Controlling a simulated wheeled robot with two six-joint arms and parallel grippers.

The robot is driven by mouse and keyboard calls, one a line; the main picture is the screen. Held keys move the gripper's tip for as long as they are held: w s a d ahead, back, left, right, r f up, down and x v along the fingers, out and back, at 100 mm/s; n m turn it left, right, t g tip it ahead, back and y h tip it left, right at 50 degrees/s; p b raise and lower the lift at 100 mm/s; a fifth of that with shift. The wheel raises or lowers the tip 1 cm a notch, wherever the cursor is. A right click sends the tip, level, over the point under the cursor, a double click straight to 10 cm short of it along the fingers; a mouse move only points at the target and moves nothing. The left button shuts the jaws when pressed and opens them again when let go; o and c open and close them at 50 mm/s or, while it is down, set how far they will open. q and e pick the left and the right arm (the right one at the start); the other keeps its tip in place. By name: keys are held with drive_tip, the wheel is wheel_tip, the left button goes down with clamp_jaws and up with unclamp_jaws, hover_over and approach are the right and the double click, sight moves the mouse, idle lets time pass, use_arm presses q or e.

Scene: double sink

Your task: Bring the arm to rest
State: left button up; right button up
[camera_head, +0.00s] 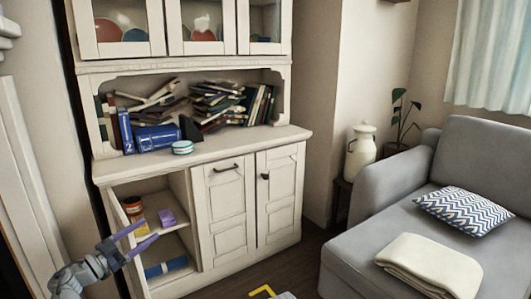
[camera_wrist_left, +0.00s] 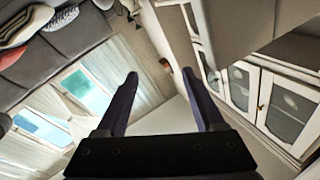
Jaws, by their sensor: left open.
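My left gripper (camera_head: 151,231) is at the lower left of the head view, in front of the cabinet's open left compartment. Its two purple fingers are spread, with nothing between them. In the left wrist view the fingers (camera_wrist_left: 159,76) also stand apart and empty, and the picture is tilted, with windows, a sofa and cabinet doors behind them. My right gripper is not in view.
A white cabinet (camera_head: 228,205) has an open lower-left compartment holding a purple box (camera_head: 167,217) and a blue item (camera_head: 166,267). Books (camera_head: 157,137) and a round tin (camera_head: 182,147) sit above. A grey sofa (camera_head: 385,195) stands right. Dark floor shows between them.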

use_arm(q)
drive_tip(key=w+d+r+n+t+y, duration=0.1)
drive_tip(key=w+d+n+t+y, duration=0.3)
drive_tip(key=w+n+y, duration=0.65)
drive_tip(key=s+d+f+n+g+y, duration=0.1)
drive_tip(key=s+d+f+g+y, duration=0.2)
drive_tip(key=f, duration=0.3)
drive_tip(key=s+d+f+n+g+y, duration=0.1)
drive_tip(key=s+d+f+g+y, duration=0.15)
drive_tip(key=f, duration=0.25)
drive_tip(key=s+d+f+m+g+h, duration=0.1)
drive_tip(key=s+d+f+m+g, duration=0.1)
drive_tip(key=s+d+f+g, duration=0.55)
drive_tip(key=s+d+f+m+g+h, duration=0.15)
drive_tip(key=s+d, duration=0.35)
drive_tip(key=s, duration=0.5)
drive_tip(key=s+d+f+m+g, duration=0.1)
drive_tip(key=s+d+f+g, duration=0.45)
drive_tip(key=s+d, duration=0.2)
wheel_tip(320, 180, up, 38)
drive_tip(key=s+p, duration=0.1)
drive_tip(key=p, duration=3.7)
drive_tip(key=shift+s+a, duration=0.2)
drive_tip(key=shift+s, duration=0.2)
